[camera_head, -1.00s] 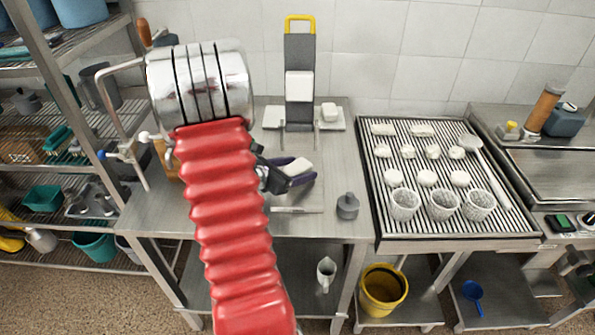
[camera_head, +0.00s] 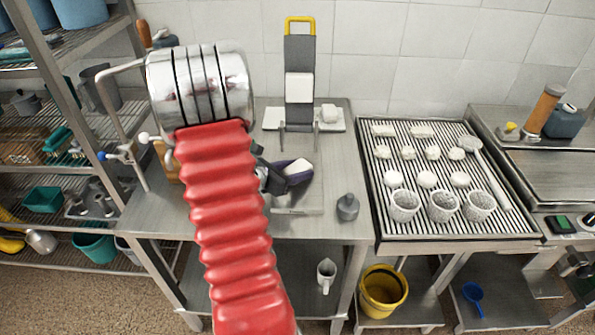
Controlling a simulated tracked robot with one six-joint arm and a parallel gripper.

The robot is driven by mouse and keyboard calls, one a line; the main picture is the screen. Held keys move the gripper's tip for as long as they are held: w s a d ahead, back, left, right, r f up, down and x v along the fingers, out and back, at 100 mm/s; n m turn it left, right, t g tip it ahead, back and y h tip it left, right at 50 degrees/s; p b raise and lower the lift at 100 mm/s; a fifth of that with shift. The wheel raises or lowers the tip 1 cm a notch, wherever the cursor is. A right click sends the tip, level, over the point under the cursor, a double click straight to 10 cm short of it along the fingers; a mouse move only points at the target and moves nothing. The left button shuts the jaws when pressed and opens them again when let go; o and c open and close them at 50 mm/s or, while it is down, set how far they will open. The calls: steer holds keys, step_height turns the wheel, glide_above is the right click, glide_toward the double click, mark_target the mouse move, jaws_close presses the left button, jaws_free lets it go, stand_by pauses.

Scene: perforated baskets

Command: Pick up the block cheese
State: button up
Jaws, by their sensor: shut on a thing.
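A small white block, the block cheese (camera_head: 298,167), is at the fingers of my gripper (camera_head: 294,174), over the middle of the steel table. My gripper has dark purple fingers and is shut on the block. The fingers hide part of the block's lower side. I cannot tell whether it still touches the surface under it. My red bellows-covered arm hides the table to the left of the gripper.
A grey weight (camera_head: 347,206) stands to the gripper's right. Behind is a grey upright stand (camera_head: 299,55) with white blocks at it. A ribbed draining table (camera_head: 440,235) on the right holds white cheeses and perforated baskets (camera_head: 404,205).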

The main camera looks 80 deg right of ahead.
mark_target(297, 167)
step_height(297, 167, up, 10)
stand_by(0.6)
stand_by(0.4)
